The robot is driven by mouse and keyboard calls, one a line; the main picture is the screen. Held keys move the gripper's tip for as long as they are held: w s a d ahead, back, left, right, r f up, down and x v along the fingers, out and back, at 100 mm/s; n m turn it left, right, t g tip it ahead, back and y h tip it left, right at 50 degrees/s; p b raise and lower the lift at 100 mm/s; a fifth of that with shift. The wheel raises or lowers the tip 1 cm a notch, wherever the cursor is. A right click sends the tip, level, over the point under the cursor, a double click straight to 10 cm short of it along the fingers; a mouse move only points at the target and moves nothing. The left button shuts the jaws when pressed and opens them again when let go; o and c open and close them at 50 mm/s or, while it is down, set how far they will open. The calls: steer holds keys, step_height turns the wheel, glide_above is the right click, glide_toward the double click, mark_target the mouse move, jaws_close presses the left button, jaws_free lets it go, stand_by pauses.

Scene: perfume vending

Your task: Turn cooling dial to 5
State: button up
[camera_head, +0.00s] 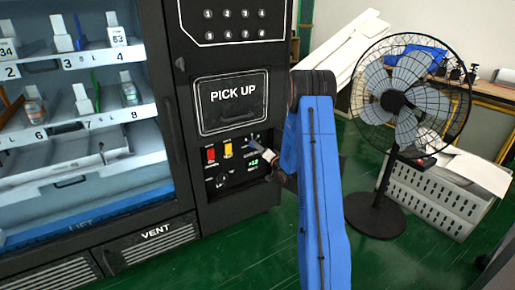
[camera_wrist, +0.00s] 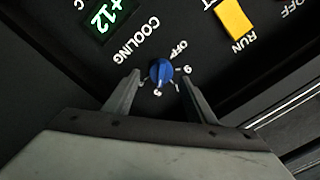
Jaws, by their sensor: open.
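The blue cooling dial (camera_wrist: 160,71) sits on the black panel below the word COOLING in the wrist view. Its scale shows OFF at the upper right, a numeral at the right and another just below the knob. I cannot tell exactly which mark the knob points to. My gripper (camera_wrist: 160,82) is open, with one finger on each side of the dial and gaps showing between fingers and knob. In the head view my gripper (camera_head: 268,165) is at the control panel's right side, and the dial cannot be made out clearly there.
A green display (camera_wrist: 109,16) reading +12 is beside the dial. A yellow RUN switch (camera_wrist: 236,22) and a red switch (camera_head: 210,155) are close by. The PICK UP door (camera_head: 232,108) is above the panel. A standing fan (camera_head: 385,205) is to the right, with green floor between.

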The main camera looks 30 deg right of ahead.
steer(key=s, duration=1.5)
steer(key=shift+r, duration=0.1)
steer(key=s+a+r+n+g+h, duration=0.3)
steer(key=s+a+r+n+g, duration=0.35)
steer(key=a+r, duration=0.8)
steer(key=s+a+r+n+g+y, duration=0.1)
steer(key=s+a, duration=0.4)
steer(key=s, duration=0.6)
steer(key=s+a+r+n+g+y, duration=0.1)
steer(key=s+a+g, duration=0.2)
steer(key=s, duration=0.9)
steer(key=s+a+r+n+g+y, duration=0.1)
steer(key=s+a+r+g, duration=0.1)
steer(key=s+a, duration=0.7)
steer(key=s, duration=0.3)
steer(key=shift+g, duration=0.35)
